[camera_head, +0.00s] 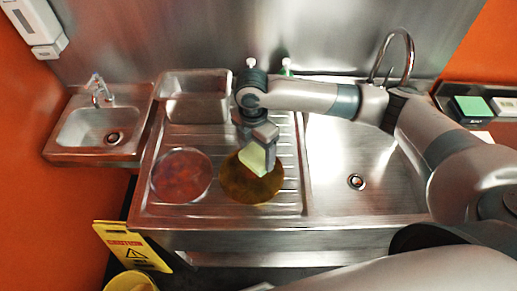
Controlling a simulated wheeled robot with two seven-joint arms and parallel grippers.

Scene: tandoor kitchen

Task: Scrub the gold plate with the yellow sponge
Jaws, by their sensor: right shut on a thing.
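The gold plate (237,186) lies on the ribbed steel drainboard, left of the large sink basin. Dark brownish patches cover its surface. My right gripper (263,150) points down over the plate and is shut on the pale yellow sponge (252,160). The sponge is over the plate's upper middle; its lower edge looks at or very near the surface, but I cannot tell if it touches. The gripper and sponge hide part of the plate's far side. My left gripper is not in view.
A reddish plate (181,175) lies left of the gold plate. A steel tray (197,97) stands behind it. The large sink (375,150) with a tall faucet (399,50) is right. A small sink (107,127) is left, and a yellow caution sign (128,245) stands in front.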

